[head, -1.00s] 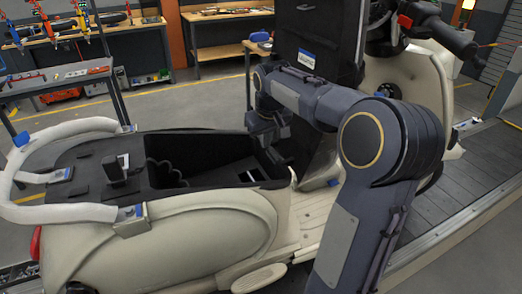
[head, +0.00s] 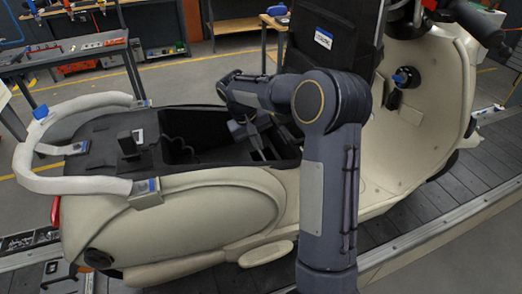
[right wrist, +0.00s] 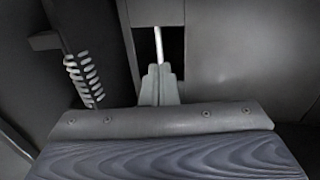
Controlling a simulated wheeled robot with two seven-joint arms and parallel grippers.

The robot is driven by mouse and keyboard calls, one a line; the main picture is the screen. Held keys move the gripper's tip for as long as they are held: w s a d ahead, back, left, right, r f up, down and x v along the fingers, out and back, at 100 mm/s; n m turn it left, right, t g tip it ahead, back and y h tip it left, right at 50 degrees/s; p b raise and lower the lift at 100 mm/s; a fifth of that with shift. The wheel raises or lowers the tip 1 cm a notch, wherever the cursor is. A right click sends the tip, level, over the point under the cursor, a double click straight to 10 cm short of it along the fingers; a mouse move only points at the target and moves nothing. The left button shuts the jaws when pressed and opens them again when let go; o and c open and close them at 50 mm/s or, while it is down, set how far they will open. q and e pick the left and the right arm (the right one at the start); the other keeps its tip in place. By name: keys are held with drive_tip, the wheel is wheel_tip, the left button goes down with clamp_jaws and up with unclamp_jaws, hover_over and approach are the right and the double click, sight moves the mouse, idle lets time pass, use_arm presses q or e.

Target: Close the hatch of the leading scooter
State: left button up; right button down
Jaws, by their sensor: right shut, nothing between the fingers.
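The cream scooter (head: 205,210) stands on the conveyor with its rear to the left. Its hatch (head: 340,65), a dark panel with a blue-and-white label, stands upright and open at the front end of the black storage compartment (head: 175,153). My right gripper (head: 264,152) is at the front end of the compartment, low beside the hatch's base; the arm partly hides this spot. In the right wrist view the right gripper's fingers (right wrist: 160,77) are together and empty, close to dark parts, with a coiled spring (right wrist: 85,78) to the left. My left gripper is not in view.
The white rear grab rail (head: 75,185) curves round the scooter's tail. The handlebar (head: 475,22) and front shield (head: 430,110) stand at the right. The slatted conveyor (head: 445,225) runs beneath. Workbenches (head: 75,55) stand behind, across open floor.

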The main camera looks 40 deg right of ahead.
drive_tip(key=x, duration=0.4)
drive_tip(key=shift+f+p, duration=0.15)
drive_tip(key=shift+p, duration=0.25)
drive_tip(key=b+x, duration=0.2)
drive_tip(key=shift+s+a+f, duration=0.1)
drive_tip(key=shift+f, duration=0.3)
